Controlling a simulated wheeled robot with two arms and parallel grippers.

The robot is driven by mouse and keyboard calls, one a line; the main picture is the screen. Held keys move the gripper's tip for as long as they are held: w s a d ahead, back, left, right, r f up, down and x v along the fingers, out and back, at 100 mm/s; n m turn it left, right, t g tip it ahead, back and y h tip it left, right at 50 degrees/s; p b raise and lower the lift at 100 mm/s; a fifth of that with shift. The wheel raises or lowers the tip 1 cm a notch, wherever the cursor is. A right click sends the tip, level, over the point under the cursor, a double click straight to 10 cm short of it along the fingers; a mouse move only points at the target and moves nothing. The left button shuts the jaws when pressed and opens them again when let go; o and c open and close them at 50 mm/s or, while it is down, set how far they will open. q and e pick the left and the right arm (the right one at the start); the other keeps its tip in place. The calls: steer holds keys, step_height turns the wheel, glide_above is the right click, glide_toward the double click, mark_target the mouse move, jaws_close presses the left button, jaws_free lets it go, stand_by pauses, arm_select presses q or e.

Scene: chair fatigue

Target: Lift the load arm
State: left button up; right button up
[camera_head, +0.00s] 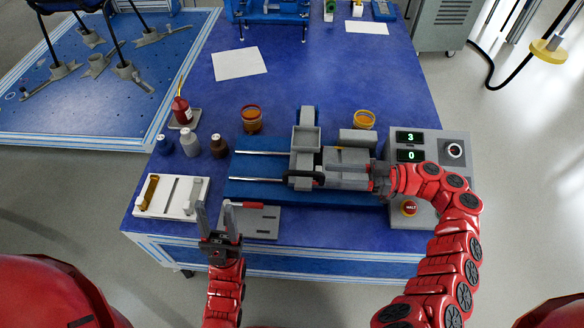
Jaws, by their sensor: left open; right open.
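A grey test machine on a blue base (262,190) stands at the middle front of the blue table, with two metal rods on its left. Its upright grey carriage (306,140) stands beside a horizontal grey body (347,160) with a black loop handle (300,176) at its left end. I cannot tell for sure which part is the load arm. My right gripper (378,180) is at the right end of the grey body, its fingertips partly hidden; I cannot tell if it touches. My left gripper (217,218) is open and empty, pointing away from me, left of the machine.
A control box (428,147) with displays reading 3 and 0 and a red button (408,207) stand at right. A white tray (148,208), several small bottles, a red bottle (181,108) and amber jars (251,119) are around. A grey plate (262,222) lies beside my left gripper.

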mark_target(292, 171)
steer(key=a+b, duration=0.1)
steer(key=a, duration=1)
steer(key=shift+s, duration=0.1)
jaws_close()
steer(key=shift+f, duration=0.1)
stand_by(1.0)
